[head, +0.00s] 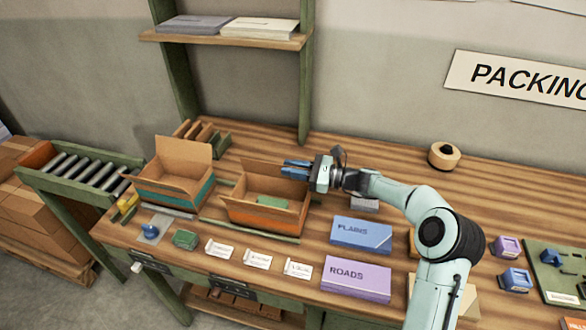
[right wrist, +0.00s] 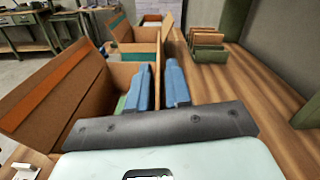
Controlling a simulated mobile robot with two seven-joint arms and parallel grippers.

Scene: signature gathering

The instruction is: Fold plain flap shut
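An open cardboard carton (head: 236,213) with an orange stripe stands mid-table, a green item (head: 272,201) inside. Its plain back flap (head: 258,172) stands up. In the right wrist view its orange-striped flap (right wrist: 50,95) leans outward at left. My right gripper (head: 296,168) is at the carton's back right corner, its blue fingers (right wrist: 158,85) pointing left along the back side. My left gripper is out of view.
A teal-striped open carton (head: 173,192) stands to the left, its back flap raised. A blue PLAINS box (head: 361,234) and purple ROADS box (head: 357,279) lie at right. White cards (head: 257,258) line the front. The back right tabletop is mostly clear.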

